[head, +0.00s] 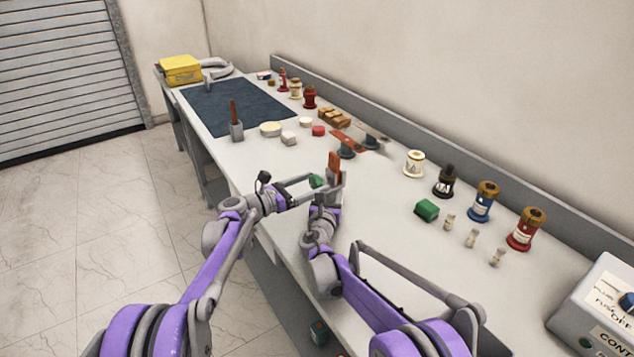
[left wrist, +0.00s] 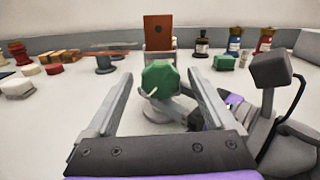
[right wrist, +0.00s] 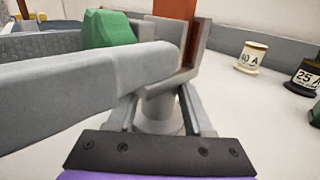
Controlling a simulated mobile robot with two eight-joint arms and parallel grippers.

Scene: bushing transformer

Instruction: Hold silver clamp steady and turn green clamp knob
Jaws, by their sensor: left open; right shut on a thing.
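The silver clamp (head: 337,181) stands on the bench with a copper-brown plate (head: 334,165) upright in it; clamp (right wrist: 201,45) and plate (right wrist: 173,9) also show in the right wrist view. The green clamp knob (left wrist: 160,80) faces my left gripper and also shows in the head view (head: 316,181) and right wrist view (right wrist: 108,28). My left gripper (left wrist: 158,88) is open, one finger on each side of the knob, with gaps visible. My right gripper (right wrist: 158,112) is shut on the silver clamp's round lower post. A left-gripper finger hides part of the clamp in the right wrist view.
A second clamp with a brown plate (head: 236,130) stands by the dark mat (head: 236,106). A green block (head: 427,210), several labelled spools and small fuses stand to the right. A control box (head: 600,310) sits at the near right. The two arms are close together.

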